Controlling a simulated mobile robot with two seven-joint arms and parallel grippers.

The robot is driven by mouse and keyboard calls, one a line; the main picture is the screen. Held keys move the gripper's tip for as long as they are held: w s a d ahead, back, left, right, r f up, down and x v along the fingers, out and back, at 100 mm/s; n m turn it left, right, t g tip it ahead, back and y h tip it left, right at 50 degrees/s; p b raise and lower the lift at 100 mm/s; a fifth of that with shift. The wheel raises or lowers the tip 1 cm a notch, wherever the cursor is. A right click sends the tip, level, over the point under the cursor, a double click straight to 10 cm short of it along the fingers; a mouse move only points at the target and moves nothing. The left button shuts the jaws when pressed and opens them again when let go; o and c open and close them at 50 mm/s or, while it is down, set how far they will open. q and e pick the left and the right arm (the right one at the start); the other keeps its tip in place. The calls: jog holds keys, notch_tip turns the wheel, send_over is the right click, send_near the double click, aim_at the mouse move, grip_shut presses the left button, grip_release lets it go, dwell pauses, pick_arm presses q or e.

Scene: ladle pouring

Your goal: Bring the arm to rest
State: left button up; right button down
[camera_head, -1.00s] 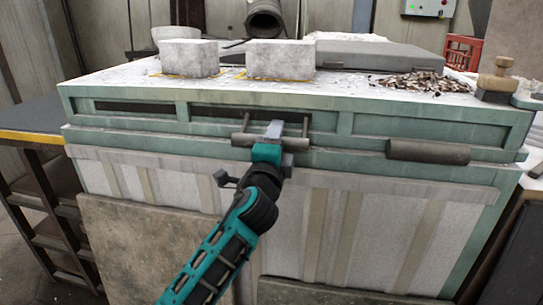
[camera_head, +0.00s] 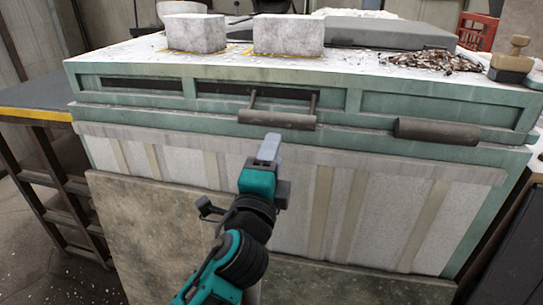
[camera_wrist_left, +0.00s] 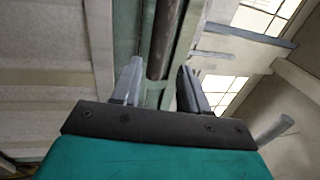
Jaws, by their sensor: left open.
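My left gripper (camera_head: 268,150) is open and empty in front of the bench's side, just below a dark bar handle (camera_head: 277,119). It is apart from the handle in the head view. In the left wrist view the two fingers (camera_wrist_left: 160,85) are spread with nothing between them near the tips. A dark cylindrical bar (camera_wrist_left: 163,40) shows beyond them. My left arm reaches in from the bottom of the head view. My right gripper is not in view.
The green-framed bench (camera_head: 400,83) carries two pale blocks (camera_head: 196,33) (camera_head: 289,35), a grey slab (camera_head: 390,32) and a heap of brown chips (camera_head: 435,61). A second dark bar (camera_head: 437,131) juts from its front right. A wooden-handled tool (camera_head: 513,60) stands at the right corner.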

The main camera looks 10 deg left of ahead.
pick_arm(q)
jog(key=s+a+f+n+g+h+p, duration=0.1)
jog(key=s+a+f+n+g+p, duration=0.2)
jog(key=f, duration=0.6)
jog(key=s+f+n+g+p, duration=0.1)
jog(key=s+f+n+g, duration=0.2)
jog(key=s+f+n, duration=0.35)
jog(key=s+a+f+n+g+p, duration=0.1)
jog(key=s+a+f+n, duration=0.1)
jog(key=s+f, duration=0.3)
jog(key=s+a+f+n+g+p, duration=0.1)
jog(key=s+a+f+n+g, duration=0.1)
jog(key=s+f+n, duration=0.2)
notch_tip(320, 180, down, 2)
jog(key=shift+s+a+h, duration=0.15)
jog(key=shift+s+h, duration=0.15)
jog(key=shift+s, duration=0.35)
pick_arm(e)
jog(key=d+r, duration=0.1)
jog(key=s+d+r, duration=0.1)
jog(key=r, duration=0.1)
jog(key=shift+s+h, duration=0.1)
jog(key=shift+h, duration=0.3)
